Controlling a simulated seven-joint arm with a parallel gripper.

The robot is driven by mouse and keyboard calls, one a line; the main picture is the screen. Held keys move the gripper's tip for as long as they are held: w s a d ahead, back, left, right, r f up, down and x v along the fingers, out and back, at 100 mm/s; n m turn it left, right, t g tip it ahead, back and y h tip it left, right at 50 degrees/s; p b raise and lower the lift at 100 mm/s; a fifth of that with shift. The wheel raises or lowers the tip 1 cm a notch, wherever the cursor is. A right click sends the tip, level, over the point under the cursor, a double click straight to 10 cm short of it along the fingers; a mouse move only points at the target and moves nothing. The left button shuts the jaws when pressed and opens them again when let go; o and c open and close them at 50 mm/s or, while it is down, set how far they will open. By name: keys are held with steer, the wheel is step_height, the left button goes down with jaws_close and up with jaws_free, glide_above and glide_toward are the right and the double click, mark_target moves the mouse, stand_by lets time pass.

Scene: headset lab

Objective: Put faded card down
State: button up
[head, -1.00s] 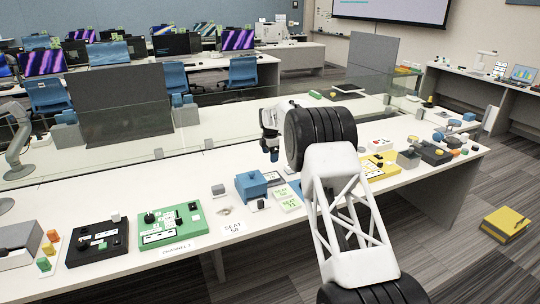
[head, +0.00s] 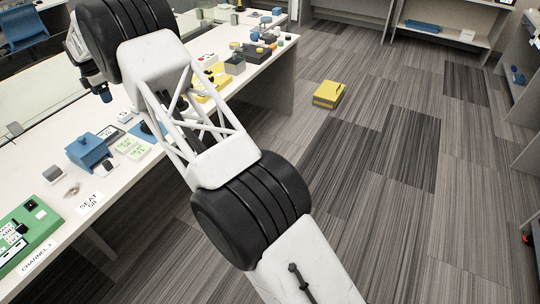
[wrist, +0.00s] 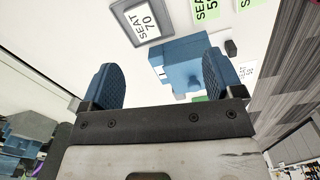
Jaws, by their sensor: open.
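My gripper (head: 103,93) is open above the white table, with its two blue fingers apart in the wrist view (wrist: 158,75). No card shows between them. A card reading SEAT 70 (wrist: 145,22) lies in a grey frame on the table; it also shows in the head view (head: 109,132). Two pale green seat cards (head: 126,145) (head: 139,152) lie beside it. A white card reading SEAT 58 (head: 90,203) lies nearer the table's front edge. I cannot tell which card is the faded one.
A blue box (head: 90,150) stands on the table beside the cards, and shows beyond the fingers in the wrist view (wrist: 183,58). A green panel (head: 28,232) lies at the left, a yellow one (head: 212,88) farther back. A yellow case (head: 328,94) sits on the open floor.

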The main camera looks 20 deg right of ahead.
steer(key=s+d+r+m, duration=0.3)
steer(key=s+d+r, duration=0.35)
steer(key=d, duration=0.25)
steer(key=s+d+r+m+t, duration=0.1)
steer(key=s+d+r+m, duration=0.3)
steer(key=d+r, duration=0.45)
steer(key=s+d+r+m, duration=0.2)
steer(key=s+d+r, duration=0.5)
steer(key=d, duration=0.3)
steer(key=s+d+r+m, duration=0.4)
steer(key=s+d, duration=0.5)
steer(key=s, duration=0.2)
steer(key=s+d+m, duration=0.3)
steer(key=s+d, duration=0.3)
steer(key=s, duration=0.4)
steer(key=s+d+m, duration=0.3)
steer(key=s+d, duration=0.2)
steer(key=s, duration=0.5)
steer(key=s+d+f+m, duration=0.2)
steer(key=s+f, duration=0.1)
steer(key=s, duration=0.4)
steer(key=s+d+f+m+t, duration=0.1)
steer(key=s+d+f+m, duration=0.1)
steer(key=s, duration=0.5)
steer(key=s+d+f+m, duration=0.2)
steer(key=s+d+f, duration=0.1)
steer(key=s, duration=0.5)
steer(key=shift+f, duration=0.3)
